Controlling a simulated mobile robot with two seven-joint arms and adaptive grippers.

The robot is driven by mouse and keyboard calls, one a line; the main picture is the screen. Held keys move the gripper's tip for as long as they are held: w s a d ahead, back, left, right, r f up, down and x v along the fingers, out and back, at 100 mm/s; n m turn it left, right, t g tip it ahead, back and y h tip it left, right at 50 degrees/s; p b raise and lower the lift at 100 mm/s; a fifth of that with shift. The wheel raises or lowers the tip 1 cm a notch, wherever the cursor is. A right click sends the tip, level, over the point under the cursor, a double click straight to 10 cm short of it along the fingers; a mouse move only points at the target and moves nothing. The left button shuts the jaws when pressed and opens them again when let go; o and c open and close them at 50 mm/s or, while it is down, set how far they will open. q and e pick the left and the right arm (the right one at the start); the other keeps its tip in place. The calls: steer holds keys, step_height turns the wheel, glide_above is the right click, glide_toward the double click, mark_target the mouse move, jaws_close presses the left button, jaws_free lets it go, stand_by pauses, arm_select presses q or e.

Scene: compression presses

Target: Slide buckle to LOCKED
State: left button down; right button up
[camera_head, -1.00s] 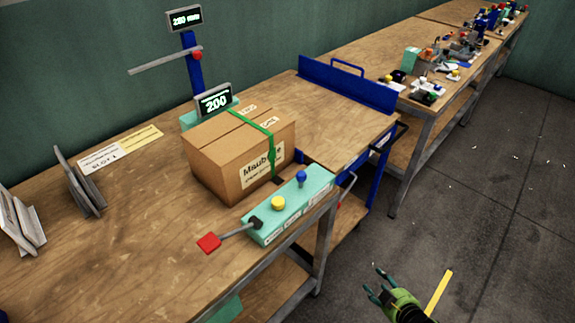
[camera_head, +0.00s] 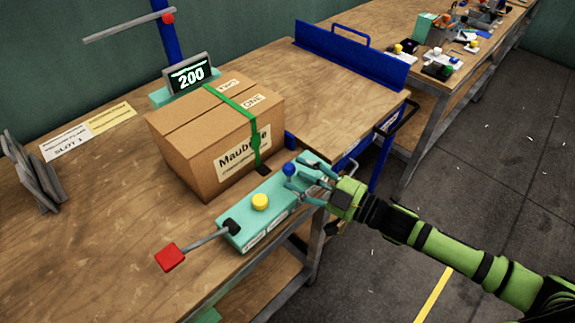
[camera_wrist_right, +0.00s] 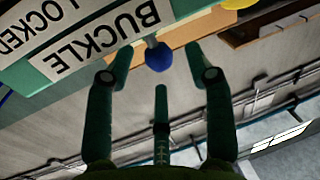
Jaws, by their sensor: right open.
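The buckle control is a blue ball knob (camera_head: 288,170) on a short stem at the far end of the teal control box (camera_head: 240,237). In the right wrist view the blue knob (camera_wrist_right: 159,57) stands in front of labels reading BUCKLE (camera_wrist_right: 105,40) and LOCKED. My right gripper (camera_head: 296,182) is open at the knob, reaching in from the right. In the wrist view its fingers (camera_wrist_right: 160,62) lie on either side of the knob; I cannot tell whether they touch it. My left gripper is not in view.
A yellow knob (camera_head: 260,202) and a red-handled lever (camera_head: 168,257) are on the same box. A cardboard box (camera_head: 200,160) with a green strap (camera_head: 235,105) stands behind it. A display (camera_head: 189,75) reads 200.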

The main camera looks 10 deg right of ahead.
mark_target(288, 169)
steer(key=shift+x, duration=2)
steer(key=shift+d, duration=0.1)
jaws_close()
steer(key=w+d, duration=0.1)
steer(key=d, duration=0.1)
steer(key=w+d, duration=0.2)
steer(key=shift+d, duration=0.25)
steer(key=shift+w, duration=0.1)
jaws_free()
steer(key=shift+d, duration=0.1)
